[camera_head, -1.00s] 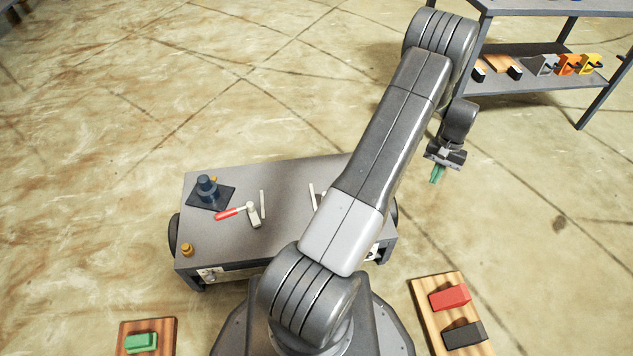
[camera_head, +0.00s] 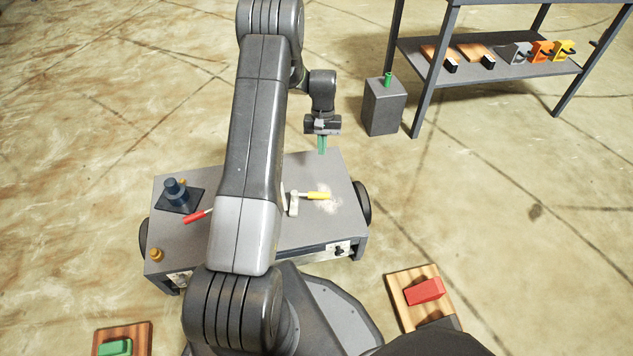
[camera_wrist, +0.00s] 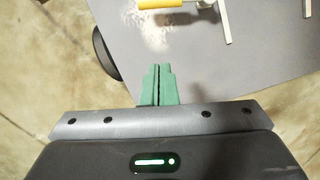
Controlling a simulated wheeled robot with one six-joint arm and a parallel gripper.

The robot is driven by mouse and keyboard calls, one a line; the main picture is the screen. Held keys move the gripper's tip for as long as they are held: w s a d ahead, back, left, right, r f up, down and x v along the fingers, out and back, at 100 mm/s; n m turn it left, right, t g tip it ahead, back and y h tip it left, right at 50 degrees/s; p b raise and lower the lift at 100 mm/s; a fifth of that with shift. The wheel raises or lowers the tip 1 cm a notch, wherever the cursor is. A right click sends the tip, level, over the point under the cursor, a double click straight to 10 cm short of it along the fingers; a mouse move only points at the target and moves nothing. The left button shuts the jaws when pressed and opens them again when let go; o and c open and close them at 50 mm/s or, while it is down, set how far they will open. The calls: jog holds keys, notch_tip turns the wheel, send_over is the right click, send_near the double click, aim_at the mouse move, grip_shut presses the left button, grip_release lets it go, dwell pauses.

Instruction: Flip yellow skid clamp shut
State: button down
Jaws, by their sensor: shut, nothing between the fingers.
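The yellow-handled clamp (camera_head: 316,195) is on the right half of the grey skid (camera_head: 190,240). Its yellow handle lies out to the right from a pale upright base, over a whitish patch. In the wrist view the yellow handle (camera_wrist: 160,3) shows at the top edge, partly cut off. My gripper (camera_head: 322,146) has green fingers and hangs over the skid's far edge, behind the clamp and apart from it. In the wrist view its fingers (camera_wrist: 158,84) are together with nothing between them. A red-handled clamp (camera_head: 198,216) is left of my arm, partly hidden by it.
A dark blue post (camera_head: 176,192) on a dark plate stands at the skid's left. A grey box (camera_head: 383,108) with a green top piece stands behind right, near a shelf (camera_head: 490,70) with several blocks. A wooden board with a red block (camera_head: 424,291) lies front right.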

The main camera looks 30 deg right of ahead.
jog(key=b+x, duration=0.3)
jog(key=x, duration=0.7)
jog(key=s+a, duration=0.1)
jog(key=s+a+f+b, duration=0.1)
jog(key=shift+s+b, duration=0.3)
jog(key=shift+s, duration=0.1)
jog(key=shift+s+a, duration=0.1)
jog(key=shift+s, duration=0.15)
